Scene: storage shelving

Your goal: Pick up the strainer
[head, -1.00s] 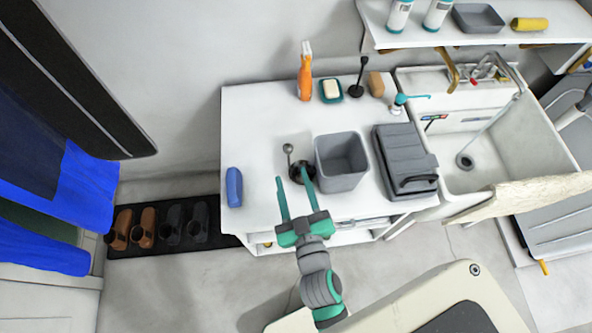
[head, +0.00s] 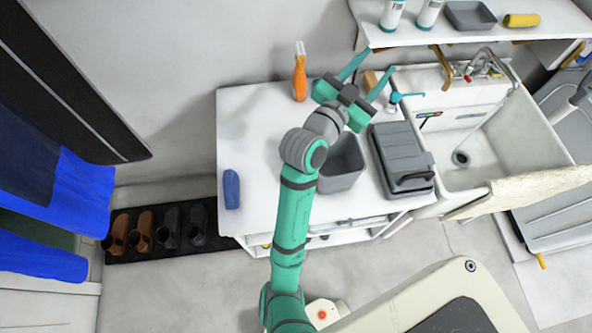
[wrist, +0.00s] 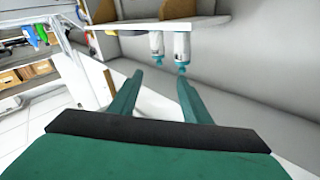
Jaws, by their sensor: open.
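No strainer can be made out in the views now. A small dark round item with a pale knobbed handle, seen earlier left of the grey bin (head: 341,178), is hidden behind my arm; I cannot tell whether it is the strainer. My gripper (head: 380,60) is open and empty, over the back right of the white counter (head: 255,125) near a brown block (head: 370,79). In the wrist view its two fingers (wrist: 160,77) are spread apart with nothing between them.
A grey case (head: 402,155) and teal-topped dispenser (head: 400,97) stand near the sink (head: 490,140). A wall shelf (head: 450,32) holds two bottles (wrist: 157,45).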

